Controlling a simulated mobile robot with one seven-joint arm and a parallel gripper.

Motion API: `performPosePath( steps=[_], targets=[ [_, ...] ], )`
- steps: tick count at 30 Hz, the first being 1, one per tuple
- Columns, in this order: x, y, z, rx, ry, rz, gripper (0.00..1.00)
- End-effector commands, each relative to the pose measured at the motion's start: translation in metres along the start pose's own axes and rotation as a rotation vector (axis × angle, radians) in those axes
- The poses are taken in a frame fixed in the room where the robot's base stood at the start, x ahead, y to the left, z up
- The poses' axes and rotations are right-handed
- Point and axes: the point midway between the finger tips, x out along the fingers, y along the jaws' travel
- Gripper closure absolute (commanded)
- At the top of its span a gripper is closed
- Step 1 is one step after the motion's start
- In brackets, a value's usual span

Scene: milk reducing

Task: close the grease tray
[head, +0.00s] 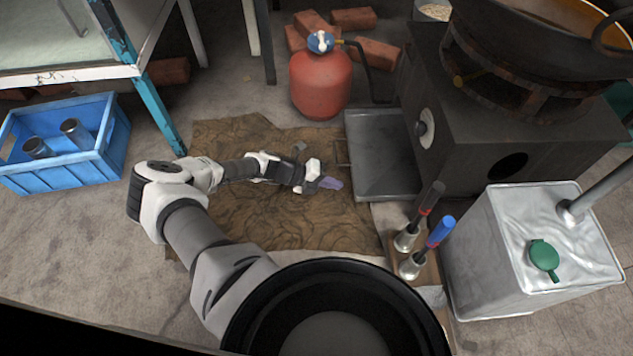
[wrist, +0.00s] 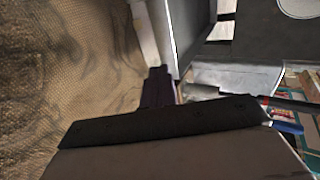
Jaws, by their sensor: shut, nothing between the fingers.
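The grease tray (head: 382,160) is a flat grey metal tray that sticks out to the left from the low dark stove block (head: 468,125). A thin handle (head: 342,153) shows on its left end. My gripper (head: 331,184) is low over the brown sacking, just left of the tray's left end and nearer the camera than the handle. The fingers are shut and empty. In the wrist view, the shut gripper (wrist: 157,87) is close to the tray's pale outer wall (wrist: 147,35). I cannot tell whether they touch.
A red gas cylinder (head: 320,83) stands behind the tray, with a dark hose towards the stove. Burner tools (head: 434,235) and a metal canister (head: 520,250) stand at the front right. A blue crate (head: 68,145) is at left. Brown sacking (head: 270,215) covers the floor between.

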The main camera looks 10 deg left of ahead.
Motion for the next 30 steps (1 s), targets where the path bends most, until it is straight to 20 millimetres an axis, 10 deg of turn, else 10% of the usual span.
performPosePath(
  steps=[30],
  targets=[
    [0.064, -0.043, -0.001, 0.002, 0.003, -0.003, 1.0]
  ],
)
